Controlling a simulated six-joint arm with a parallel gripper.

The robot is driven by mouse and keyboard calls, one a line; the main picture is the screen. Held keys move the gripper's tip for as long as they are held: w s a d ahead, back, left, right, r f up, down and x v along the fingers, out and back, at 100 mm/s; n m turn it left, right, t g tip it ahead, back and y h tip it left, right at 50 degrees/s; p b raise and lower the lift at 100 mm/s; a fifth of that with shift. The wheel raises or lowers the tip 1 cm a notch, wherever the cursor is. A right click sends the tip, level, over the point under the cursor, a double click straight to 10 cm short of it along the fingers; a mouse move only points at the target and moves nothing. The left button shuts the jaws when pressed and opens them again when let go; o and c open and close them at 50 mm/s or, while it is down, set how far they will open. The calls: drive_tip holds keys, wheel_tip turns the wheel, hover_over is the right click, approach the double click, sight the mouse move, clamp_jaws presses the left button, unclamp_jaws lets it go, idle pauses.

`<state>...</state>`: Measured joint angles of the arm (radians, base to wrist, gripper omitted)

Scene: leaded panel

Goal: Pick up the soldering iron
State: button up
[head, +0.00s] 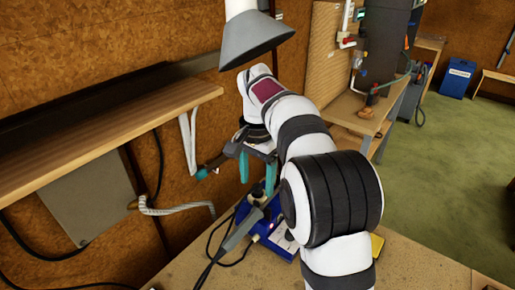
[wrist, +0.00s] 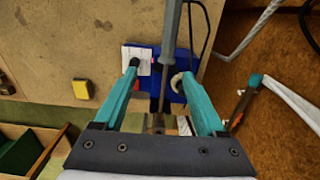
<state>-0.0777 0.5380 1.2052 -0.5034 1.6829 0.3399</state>
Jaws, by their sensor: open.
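The soldering iron (head: 243,228) has a grey handle with a dark cable and slants over the blue soldering station (head: 285,243) on the bench. In the wrist view the iron's grey handle (wrist: 172,28) comes from the top edge, and its thinner shaft runs down between my fingers. My gripper (head: 257,186) has two teal fingers, spread apart and pointing down above the station. In the wrist view my gripper (wrist: 158,70) is open, with the iron seen between the fingers and nothing clamped. A pale ring-shaped part shows by the right fingertip; I cannot tell whether they touch.
A yellow block (wrist: 80,90) lies on the bench (head: 410,268), left of the station in the wrist view. A grey lamp shade (head: 256,40) hangs close above my arm. A wooden shelf (head: 110,118) juts from the left wall. A teal-tipped tool (head: 212,166) is near my gripper.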

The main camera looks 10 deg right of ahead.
sight(252, 214)
drive_tip(key=f, duration=0.5)
drive_tip(key=w+f, duration=0.1)
drive_tip(key=f, duration=0.5)
drive_tip(key=a+f, duration=0.1)
drive_tip(key=f, duration=0.4)
drive_tip(key=shift+w+f, duration=0.2)
drive_tip(key=shift+w, duration=0.1)
clamp_jaws()
